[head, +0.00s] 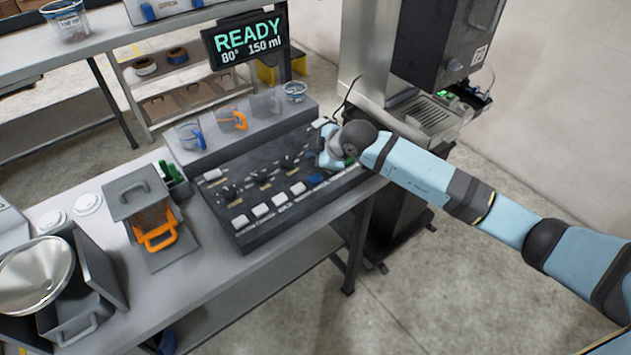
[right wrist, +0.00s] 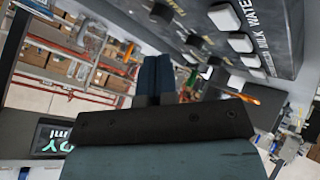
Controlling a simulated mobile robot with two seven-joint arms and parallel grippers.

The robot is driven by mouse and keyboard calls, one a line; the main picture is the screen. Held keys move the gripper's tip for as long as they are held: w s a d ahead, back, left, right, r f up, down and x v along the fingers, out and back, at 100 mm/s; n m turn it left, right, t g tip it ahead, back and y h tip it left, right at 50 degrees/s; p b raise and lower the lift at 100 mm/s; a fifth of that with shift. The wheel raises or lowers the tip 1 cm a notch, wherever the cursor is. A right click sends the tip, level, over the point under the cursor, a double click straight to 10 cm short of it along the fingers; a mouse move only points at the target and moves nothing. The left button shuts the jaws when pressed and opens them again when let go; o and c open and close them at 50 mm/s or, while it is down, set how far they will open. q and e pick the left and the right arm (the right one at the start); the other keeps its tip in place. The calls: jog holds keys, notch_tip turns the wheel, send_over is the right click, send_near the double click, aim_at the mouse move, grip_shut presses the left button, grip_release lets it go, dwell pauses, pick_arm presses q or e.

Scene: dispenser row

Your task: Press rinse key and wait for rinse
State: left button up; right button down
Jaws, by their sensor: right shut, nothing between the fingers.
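The sloped dark key panel (head: 270,223) stands on the bench, with a row of white keys (head: 260,210), a blue key (head: 315,179) and black knobs (head: 261,176). I cannot read which key is rinse. My right gripper (head: 328,160) is over the panel's right end, beside a green key (head: 348,162); contact is unclear. In the right wrist view its dark fingers (right wrist: 154,76) are shut and empty, and white keys (right wrist: 240,42) show beyond them. The display (head: 247,40) reads READY, 80°, 150 ml. My left gripper is not in view.
Clear cups, one with an orange handle (head: 230,119), stand on the shelf behind the panel. A dark dispensing machine (head: 440,45) stands at right. Floor in front is open.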

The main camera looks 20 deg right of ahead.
aim_at(315, 179)
notch_tip(315, 179, down, 4)
jog(key=shift+f+b, duration=0.1)
jog(key=shift+b, duration=0.95)
jog(key=shift+f, duration=0.35)
dwell(0.8)
jog(key=shift+f+b, duration=0.45)
